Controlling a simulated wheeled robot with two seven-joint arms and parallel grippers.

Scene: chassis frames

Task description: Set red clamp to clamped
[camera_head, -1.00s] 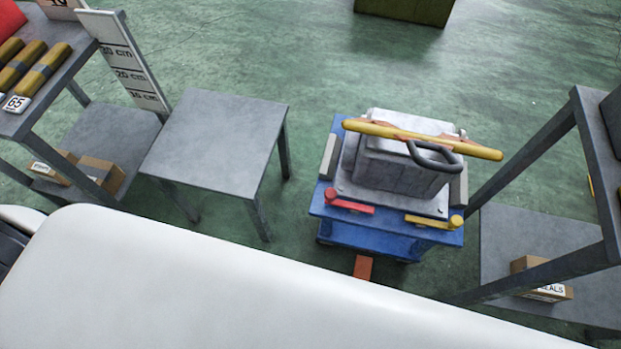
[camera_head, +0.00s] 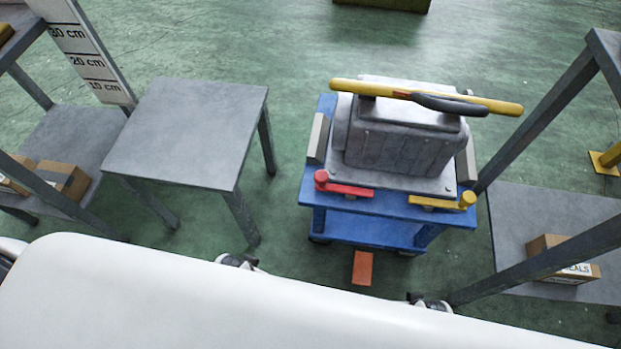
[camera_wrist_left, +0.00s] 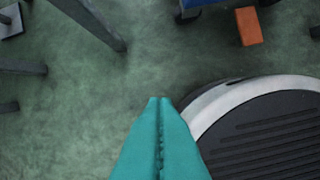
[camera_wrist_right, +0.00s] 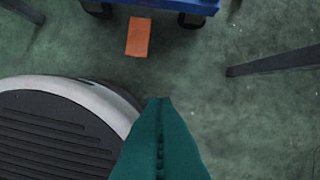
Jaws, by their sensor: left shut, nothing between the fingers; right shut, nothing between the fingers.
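The red clamp (camera_head: 344,187) is on the front left part of the blue cart's top (camera_head: 325,197), its bar lying to the right of its round red knob. A yellow clamp (camera_head: 441,202) sits at the front right, its knob at the right end. Between and behind them a grey housing (camera_head: 400,140) stands on a plate on the cart. My left gripper (camera_wrist_left: 160,100) and my right gripper (camera_wrist_right: 160,100) show in their wrist views, both shut and empty, above the floor and well short of the cart. In the head view the fingers are hidden behind my white body.
A yellow bar with a dark handle (camera_head: 450,103) lies across the housing's top. A grey table (camera_head: 190,130) stands left of the cart, a shelf with a box (camera_head: 558,258) at right.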

